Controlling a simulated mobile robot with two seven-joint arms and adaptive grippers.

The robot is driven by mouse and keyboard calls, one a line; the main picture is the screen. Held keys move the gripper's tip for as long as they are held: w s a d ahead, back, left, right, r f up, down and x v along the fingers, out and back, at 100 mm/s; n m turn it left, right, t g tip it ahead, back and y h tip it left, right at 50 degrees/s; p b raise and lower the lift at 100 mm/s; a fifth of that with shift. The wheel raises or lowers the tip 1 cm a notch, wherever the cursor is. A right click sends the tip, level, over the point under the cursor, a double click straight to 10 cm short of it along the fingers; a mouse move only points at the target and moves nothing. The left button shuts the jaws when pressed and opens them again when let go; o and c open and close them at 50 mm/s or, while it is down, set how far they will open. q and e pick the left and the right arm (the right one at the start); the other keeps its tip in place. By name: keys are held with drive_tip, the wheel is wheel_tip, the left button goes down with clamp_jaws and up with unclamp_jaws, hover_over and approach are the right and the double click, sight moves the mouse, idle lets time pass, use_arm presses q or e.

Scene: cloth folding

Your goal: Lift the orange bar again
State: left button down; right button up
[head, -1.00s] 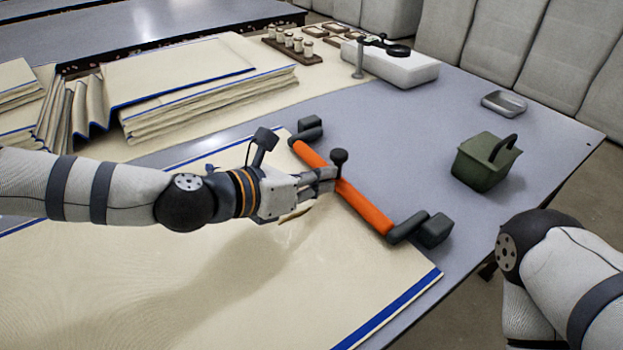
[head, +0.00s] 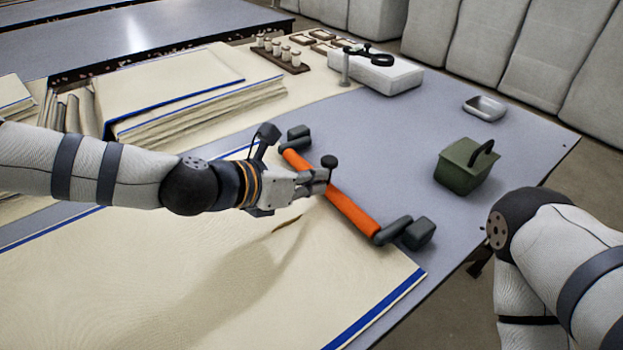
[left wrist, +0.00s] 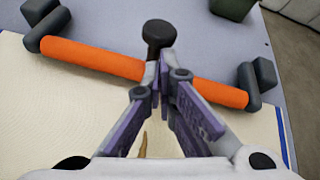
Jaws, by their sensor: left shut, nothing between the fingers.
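The orange bar (head: 352,210) lies slantwise across the far edge of the cream cloth (head: 200,290), with dark grey blocks at both ends and a black knob (head: 329,161) beside its middle. My left gripper (head: 324,180) is at the middle of the bar, its fingers shut with nothing between them. In the left wrist view the closed fingertips (left wrist: 165,78) overlap the bar (left wrist: 95,58) just below the knob (left wrist: 159,32). Whether they touch the bar, I cannot tell. My right gripper is out of view; only part of that arm shows at the right.
A dark green box with a handle (head: 465,165) stands right of the bar on the grey table (head: 390,135). A stack of folded cloth (head: 200,100) is at the back left. A white block (head: 382,75) and a grey tray (head: 484,107) are farther back.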

sight(330, 164)
use_arm(q)
drive_tip(key=shift+w+d+r+p, duration=0.25)
drive_tip(key=shift+r+p, duration=0.2)
drive_tip(key=shift+r, duration=0.2)
drive_tip(key=shift+w+d+r+p, duration=0.2)
drive_tip(key=shift+r+p, duration=0.2)
drive_tip(key=shift+r, duration=0.2)
drive_tip(key=shift+w+d+r+p, duration=0.35)
drive_tip(key=shift+w+d+r, duration=0.35)
drive_tip(key=shift+d+r, duration=0.25)
drive_tip(key=w+d+r, duration=0.1)
drive_tip(key=w+d, duration=0.2)
drive_tip(key=d, duration=0.2)
drive_tip(key=shift+w+r, duration=0.15)
drive_tip(key=shift+w, duration=0.15)
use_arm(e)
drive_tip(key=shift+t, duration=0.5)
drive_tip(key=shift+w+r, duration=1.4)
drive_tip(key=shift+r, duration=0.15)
use_arm(q)
drive_tip(key=shift+d, duration=0.15)
